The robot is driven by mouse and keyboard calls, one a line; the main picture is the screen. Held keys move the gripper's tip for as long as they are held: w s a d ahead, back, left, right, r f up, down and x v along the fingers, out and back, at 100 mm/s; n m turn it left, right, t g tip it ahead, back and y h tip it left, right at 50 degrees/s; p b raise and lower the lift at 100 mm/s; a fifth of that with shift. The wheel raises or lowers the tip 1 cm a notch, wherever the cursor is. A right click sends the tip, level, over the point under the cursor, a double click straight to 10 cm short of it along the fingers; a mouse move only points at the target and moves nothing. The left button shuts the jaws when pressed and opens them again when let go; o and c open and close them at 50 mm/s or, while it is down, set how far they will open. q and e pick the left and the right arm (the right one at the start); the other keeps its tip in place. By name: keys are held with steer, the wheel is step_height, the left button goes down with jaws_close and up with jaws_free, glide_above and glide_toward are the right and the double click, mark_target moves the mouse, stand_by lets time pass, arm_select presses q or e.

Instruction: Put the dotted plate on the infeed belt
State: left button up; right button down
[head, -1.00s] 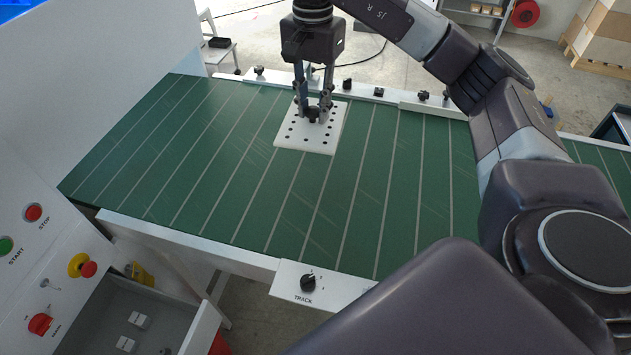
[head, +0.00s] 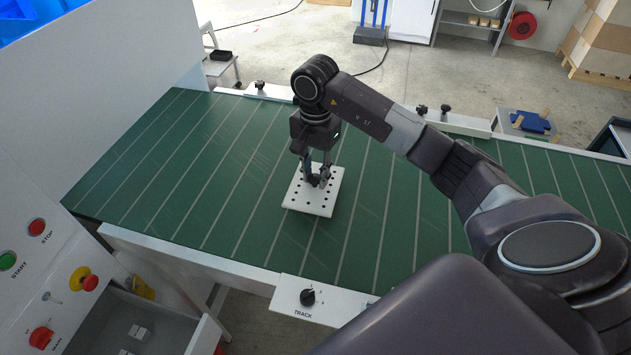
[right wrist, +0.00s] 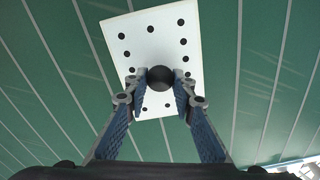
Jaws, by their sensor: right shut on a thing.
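The dotted plate (head: 312,204) is white with black dots and a dark knob in its middle. My right gripper (head: 318,182) points down and is shut on the plate's knob. In the right wrist view the knob (right wrist: 160,77) sits between the fingertips, and the plate (right wrist: 150,44) lies beyond them against green. The infeed belt (head: 262,218) is green with pale cross lines. The plate is over the middle of its width, looks flat and turned a little. I cannot tell whether it touches the belt. My left gripper is not in view.
A control panel with a red STOP button (head: 37,227) and a green START button (head: 8,260) stands at the left. A TRACK knob (head: 307,297) is on the belt's near edge. A white rail (head: 452,122) with dark knobs runs along the far edge. The belt around the plate is clear.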

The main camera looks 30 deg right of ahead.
mark_target(315, 185)
step_height(315, 185, down, 3)
steer(key=shift+a+f+p, duration=0.1)
steer(key=shift+p, duration=0.45)
steer(key=shift+f, duration=0.2)
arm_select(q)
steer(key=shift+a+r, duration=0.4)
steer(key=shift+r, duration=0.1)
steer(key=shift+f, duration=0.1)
arm_select(e)
steer(key=shift+f, duration=0.1)
steer(key=shift+f+b, duration=0.15)
steer(key=shift+b, duration=0.15)
steer(key=c, duration=1.6)
jaws_free()
